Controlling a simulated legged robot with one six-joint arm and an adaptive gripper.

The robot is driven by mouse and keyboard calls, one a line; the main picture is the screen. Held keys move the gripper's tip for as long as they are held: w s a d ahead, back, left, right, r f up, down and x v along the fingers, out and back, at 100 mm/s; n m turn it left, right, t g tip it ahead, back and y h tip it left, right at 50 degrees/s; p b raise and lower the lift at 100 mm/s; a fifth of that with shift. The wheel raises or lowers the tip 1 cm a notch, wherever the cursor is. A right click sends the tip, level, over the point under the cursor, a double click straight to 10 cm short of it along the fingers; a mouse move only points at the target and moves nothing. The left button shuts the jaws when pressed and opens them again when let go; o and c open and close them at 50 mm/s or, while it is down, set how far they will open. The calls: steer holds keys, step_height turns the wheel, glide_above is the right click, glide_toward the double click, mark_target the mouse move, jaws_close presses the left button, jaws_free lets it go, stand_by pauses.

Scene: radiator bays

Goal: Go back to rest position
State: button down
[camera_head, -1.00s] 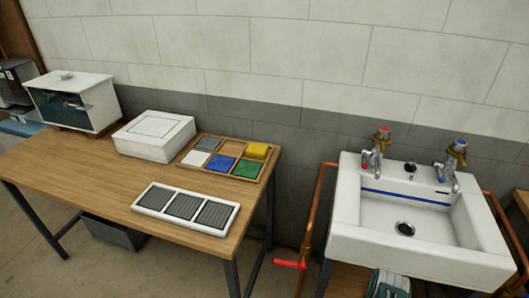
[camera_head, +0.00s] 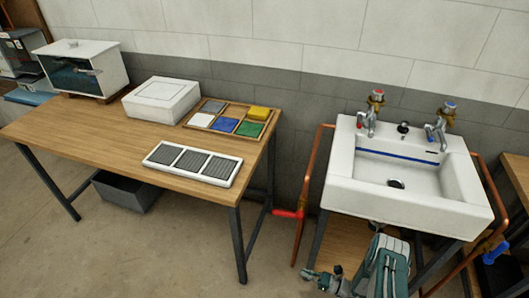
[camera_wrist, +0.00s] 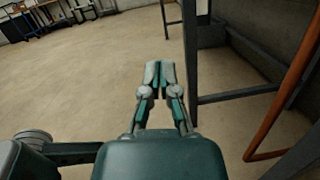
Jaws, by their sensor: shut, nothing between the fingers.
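My gripper (camera_wrist: 159,73) shows in the wrist view with its two fingers together and nothing between them. It points out over bare floor, left of a dark table leg (camera_wrist: 190,60). In the head view my folded arm shows at the bottom, below the sink, but the fingertips cannot be made out there.
A white sink (camera_head: 350,190) with two taps stands at the right, with copper pipes and a red valve handle (camera_head: 288,213) at its left. A wooden table (camera_head: 110,152) at the left bears a white box (camera_head: 160,99), a wooden tray (camera_head: 228,113) of coloured pieces and a white grille panel (camera_head: 195,163). A grey bin (camera_head: 125,192) is under it. The floor (camera_head: 170,260) in front is clear.

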steer(key=w+a+r+n+g+h, duration=0.1)
steer(key=r+n+g+h, duration=0.3)
steer(key=r, duration=0.7)
steer(key=w+r+n+g, duration=0.1)
steer(key=r+n+g, duration=0.3)
steer(key=r, duration=0.7)
steer(key=w+a+r+n+g+h, duration=0.1)
steer(key=w+r+n+g+h, duration=0.1)
steer(key=r+n, duration=0.65)
steer(key=s+d+r+n+t+h, duration=0.1)
steer(key=s+r+n+t+h, duration=0.2)
steer(key=s+r+h, duration=0.3)
steer(key=s+d+r+n+t+h, duration=0.1)
steer(key=s+r+n+t+h, duration=0.3)
steer(key=s+r, duration=1.2)
step_height(320, 180, up, 3)
steer(key=shift+r+t+h, duration=0.2)
steer(key=shift+t+h, duration=0.3)
steer(key=shift+h, duration=0.4)
steer(key=shift+d+n, duration=0.1)
steer(key=shift+n, duration=0.15)
